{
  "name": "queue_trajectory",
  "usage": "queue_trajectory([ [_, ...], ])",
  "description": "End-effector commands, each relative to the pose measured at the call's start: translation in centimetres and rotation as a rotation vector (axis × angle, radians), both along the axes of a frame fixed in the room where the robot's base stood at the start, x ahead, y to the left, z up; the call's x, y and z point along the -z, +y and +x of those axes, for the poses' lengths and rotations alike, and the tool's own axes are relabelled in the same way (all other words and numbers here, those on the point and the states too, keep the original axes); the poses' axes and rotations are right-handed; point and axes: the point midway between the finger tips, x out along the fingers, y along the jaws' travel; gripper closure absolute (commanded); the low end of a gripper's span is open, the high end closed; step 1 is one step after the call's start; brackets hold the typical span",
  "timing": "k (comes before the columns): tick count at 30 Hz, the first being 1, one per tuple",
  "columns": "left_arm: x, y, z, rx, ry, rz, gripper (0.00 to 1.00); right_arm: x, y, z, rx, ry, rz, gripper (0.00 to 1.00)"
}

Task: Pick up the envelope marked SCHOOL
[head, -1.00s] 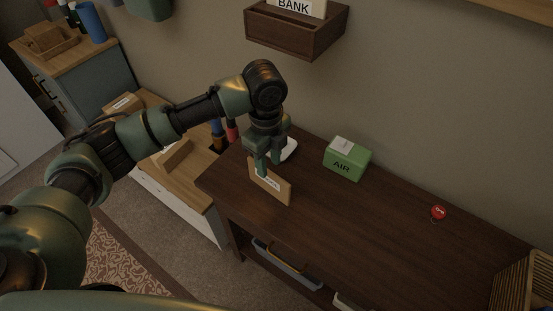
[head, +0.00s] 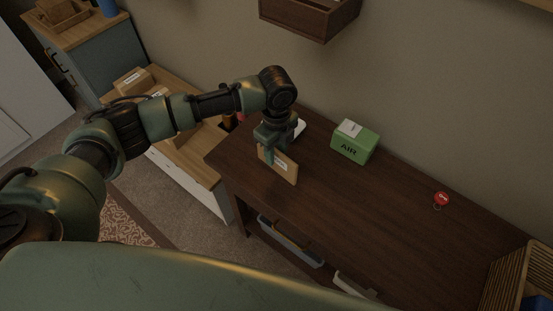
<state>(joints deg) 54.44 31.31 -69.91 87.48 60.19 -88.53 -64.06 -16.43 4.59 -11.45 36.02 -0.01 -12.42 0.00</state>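A flat brown envelope (head: 284,168) with a small white label stands upright on its edge on the dark wooden table (head: 345,210). The label is too small to read, so I cannot tell whether it says SCHOOL. My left gripper (head: 268,153) is down over the envelope's upper left part, with one finger in front of its face. The other finger is hidden, so I cannot tell whether the grip is closed. My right gripper is out of view.
A green box marked AIR (head: 354,143) stands right of the envelope. A red tag (head: 441,199) lies farther right. A wooden wall holder (head: 309,17) hangs above. A slatted wooden rack (head: 508,276) stands at the right end. A lower wooden cabinet (head: 200,161) is at left.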

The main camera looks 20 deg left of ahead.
Motion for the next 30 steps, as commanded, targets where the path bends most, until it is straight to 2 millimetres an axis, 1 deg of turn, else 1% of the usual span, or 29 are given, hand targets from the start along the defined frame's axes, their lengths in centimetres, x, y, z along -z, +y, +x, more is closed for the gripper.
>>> queue_trajectory([
  [1, 0.0, 0.0, 0.0, 0.0, 0.0, 0.0, 0.72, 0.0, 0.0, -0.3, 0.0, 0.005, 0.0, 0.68],
  [4, 0.0, 0.0, 0.0, 0.0, 0.0, 0.0, 1.0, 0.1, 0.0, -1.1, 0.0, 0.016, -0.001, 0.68],
  [10, 0.0, 0.0, 0.0, 0.0, -0.001, 0.0, 1.0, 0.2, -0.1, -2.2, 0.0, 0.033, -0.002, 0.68],
  [16, -0.2, 0.0, 0.0, 0.0, -0.001, 0.0, 1.0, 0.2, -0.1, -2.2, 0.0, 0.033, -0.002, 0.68],
  [20, -1.0, 0.0, 0.1, 0.0, -0.001, -0.002, 1.0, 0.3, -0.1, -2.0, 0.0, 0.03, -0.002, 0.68],
  [23, -2.3, -0.1, 0.1, 0.001, -0.005, -0.002, 1.0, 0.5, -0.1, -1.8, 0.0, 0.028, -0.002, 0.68],
  [26, -4.2, 0.0, 0.1, 0.0, -0.005, -0.002, 1.0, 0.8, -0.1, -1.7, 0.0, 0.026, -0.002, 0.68],
  [29, -6.9, 0.0, 0.2, 0.001, -0.007, -0.002, 1.0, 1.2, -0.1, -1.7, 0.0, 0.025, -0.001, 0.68],
  [30, -8.1, 0.0, 0.2, 0.0, -0.008, -0.003, 1.0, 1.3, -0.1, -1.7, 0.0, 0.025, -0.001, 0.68],
])
